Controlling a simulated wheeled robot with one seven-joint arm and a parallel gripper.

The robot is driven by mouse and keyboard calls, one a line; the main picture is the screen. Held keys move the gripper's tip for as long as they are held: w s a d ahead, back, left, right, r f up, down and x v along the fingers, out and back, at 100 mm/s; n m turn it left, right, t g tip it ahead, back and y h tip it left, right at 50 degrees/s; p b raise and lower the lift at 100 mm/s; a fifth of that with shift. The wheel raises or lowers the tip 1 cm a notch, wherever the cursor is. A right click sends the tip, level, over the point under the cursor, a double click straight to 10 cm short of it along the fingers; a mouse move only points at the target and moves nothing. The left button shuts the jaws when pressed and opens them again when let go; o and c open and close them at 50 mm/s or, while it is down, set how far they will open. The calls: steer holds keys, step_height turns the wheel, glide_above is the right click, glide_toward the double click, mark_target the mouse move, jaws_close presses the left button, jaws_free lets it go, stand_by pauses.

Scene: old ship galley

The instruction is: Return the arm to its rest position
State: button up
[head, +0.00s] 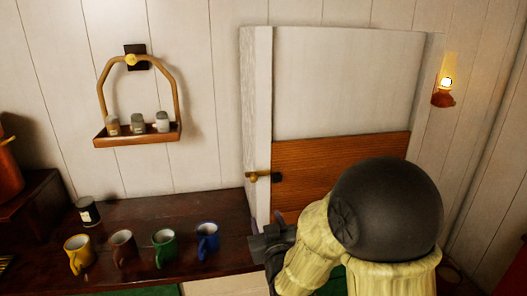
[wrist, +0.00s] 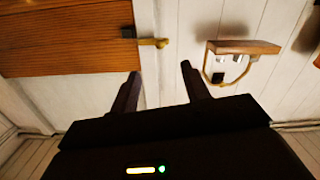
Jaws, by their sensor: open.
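My gripper (head: 272,246) is at the right end of the dark wooden counter in the head view, in front of the door frame and below the brass handle. My pale yellow arm with a dark round joint stands to the right of it. In the wrist view my gripper (wrist: 158,85) shows two dark fingers spread apart, with nothing between them but the pale wall behind. Part of the gripper is hidden by my arm in the head view.
A yellow mug (head: 78,254), a brown mug (head: 123,249), a green mug (head: 164,249) and a blue mug (head: 208,241) stand on the counter (head: 150,213) left of my gripper. A jar (head: 88,212) stands behind. A brass handle (head: 259,176), a wooden panel (head: 340,165), a hanging shelf (head: 137,138) and a lamp (head: 443,92) show.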

steer(key=s+d+f+m+g+h, duration=0.2)
steer(key=s+d+f+g, duration=0.4)
steer(key=d+f+g, duration=0.1)
steer(key=s+d+f+m+g, duration=0.1)
steer(key=s+d+g, duration=0.2)
steer(key=s, duration=0.3)
steer(key=s+d+f+m+g+h, duration=0.1)
steer(key=s+d+f+g, duration=0.1)
steer(key=s+d+g, duration=0.2)
steer(key=s, duration=0.3)
steer(key=shift+f, duration=0.3)
